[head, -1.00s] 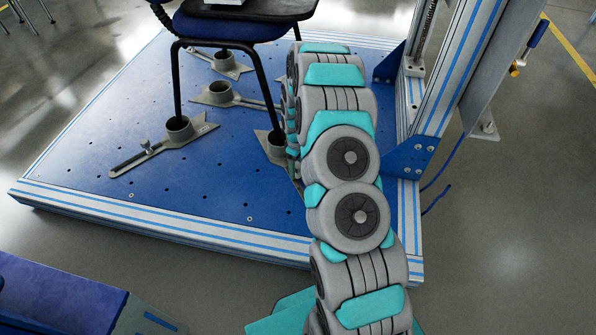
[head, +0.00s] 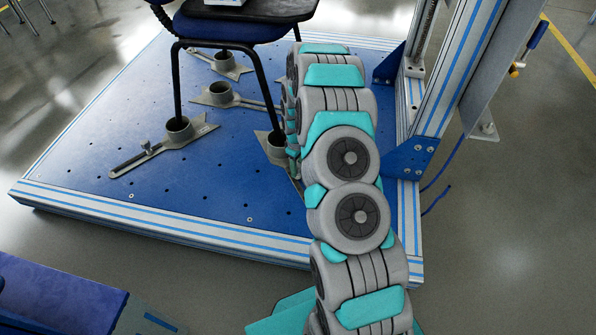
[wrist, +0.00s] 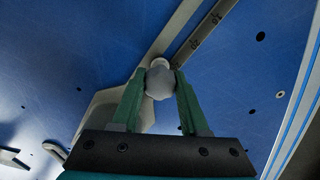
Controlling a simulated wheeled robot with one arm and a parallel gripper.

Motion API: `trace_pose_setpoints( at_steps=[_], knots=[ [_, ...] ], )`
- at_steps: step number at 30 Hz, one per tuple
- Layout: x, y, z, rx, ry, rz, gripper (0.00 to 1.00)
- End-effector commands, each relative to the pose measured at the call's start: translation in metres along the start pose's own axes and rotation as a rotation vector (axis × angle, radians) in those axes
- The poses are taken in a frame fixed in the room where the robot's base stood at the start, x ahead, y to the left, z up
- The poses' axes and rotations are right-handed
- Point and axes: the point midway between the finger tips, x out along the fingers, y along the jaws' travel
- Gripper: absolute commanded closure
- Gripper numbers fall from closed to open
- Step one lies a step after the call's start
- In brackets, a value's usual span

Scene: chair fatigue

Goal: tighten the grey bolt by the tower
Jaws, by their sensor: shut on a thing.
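The grey bolt (wrist: 159,82) shows in the wrist view as a rounded grey head with a paler top, on the slotted arm of a grey clamp (wrist: 184,38). My gripper (wrist: 161,85) is shut on the bolt, with one green finger on each side of it. In the head view my arm hides the gripper and this bolt. The tower (head: 462,70) is the blue and silver upright frame at the right edge of the blue platform (head: 80,165).
A chair (head: 225,27) stands with its legs in grey foot clamps. Another clamp (head: 165,143) with its own bolt lies at the left of the platform. A dark blue bench (head: 60,295) is at the lower left. Open floor (head: 500,260) lies at the right.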

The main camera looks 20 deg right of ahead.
Motion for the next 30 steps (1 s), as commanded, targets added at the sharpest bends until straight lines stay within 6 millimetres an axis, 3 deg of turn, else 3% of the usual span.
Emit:
trace_pose_setpoints(
  at_steps=[7, 19, 30],
  knots=[
    [-0.0006, 0.0005, 0.0003, 0.263, 0.000, 0.001, 1.00],
    [-0.0003, 0.0004, 0.0000, 0.328, 0.000, 0.001, 1.00],
    [-0.0003, 0.0005, -0.0001, 0.653, 0.001, 0.001, 1.00]
  ],
)
